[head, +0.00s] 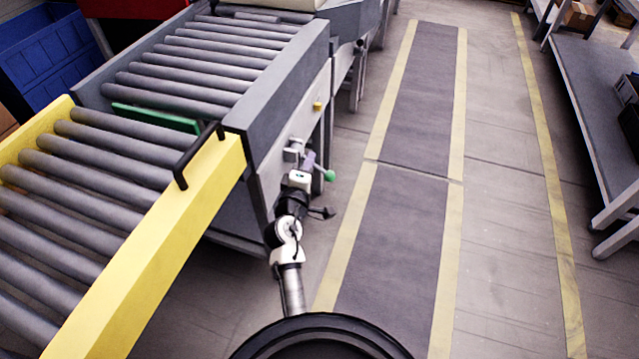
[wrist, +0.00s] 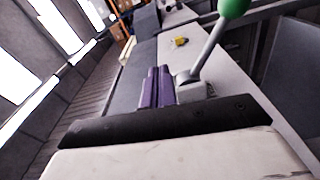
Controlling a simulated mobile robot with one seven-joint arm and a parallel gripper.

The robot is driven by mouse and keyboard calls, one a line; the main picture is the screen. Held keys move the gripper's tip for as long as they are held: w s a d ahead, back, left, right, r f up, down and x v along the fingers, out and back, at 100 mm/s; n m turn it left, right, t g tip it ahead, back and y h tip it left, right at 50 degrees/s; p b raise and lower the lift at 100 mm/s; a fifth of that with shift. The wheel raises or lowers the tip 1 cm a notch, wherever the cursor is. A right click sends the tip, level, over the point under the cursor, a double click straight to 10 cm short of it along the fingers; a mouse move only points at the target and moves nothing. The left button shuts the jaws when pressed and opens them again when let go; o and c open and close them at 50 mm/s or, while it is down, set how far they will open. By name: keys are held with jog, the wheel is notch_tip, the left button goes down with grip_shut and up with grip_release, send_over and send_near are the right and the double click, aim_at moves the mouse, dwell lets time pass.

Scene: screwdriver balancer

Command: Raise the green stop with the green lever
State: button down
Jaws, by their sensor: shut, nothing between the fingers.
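The green stop (head: 155,117) is a flat green bar across the grey roller conveyor, at the seam with the yellow-framed section. Its top edge shows among the rollers. The green lever's round knob (head: 329,175) sticks out from the conveyor's side panel. In the wrist view the knob (wrist: 233,8) is at the top, on a grey rod (wrist: 209,52) that slants down to a light grey mount (wrist: 190,88). My gripper (head: 308,160) is beside the lever, at the panel. Its purple fingers (wrist: 158,84) are together and empty, left of the mount. Whether they touch it I cannot tell.
A yellow button (head: 317,106) sits on the side panel, farther along. A black handle (head: 197,152) stands on the yellow frame (head: 165,255). A grey walkway mat (head: 400,240) with yellow borders lies right of my arm, clear. A grey bench (head: 595,110) stands far right.

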jog(key=s+a+f+n, duration=0.1)
jog(key=s+f+n, duration=0.1)
jog(key=f+n, duration=0.2)
jog(key=s+a+f+n+g, duration=0.1)
jog(key=s+f+n, duration=0.2)
jog(key=f, duration=0.6)
jog(key=shift+a+n+y, duration=0.15)
jog(key=shift+n+y, duration=0.25)
jog(key=shift+w+r, duration=0.1)
jog(key=w+d+r+p, duration=0.1)
jog(key=w+d+p, duration=0.1)
jog(key=w+d, duration=0.3)
jog(key=w, duration=0.2)
jog(key=shift+w+r+p, duration=0.15)
jog(key=shift+w+p, duration=0.25)
jog(key=shift+r, duration=0.15)
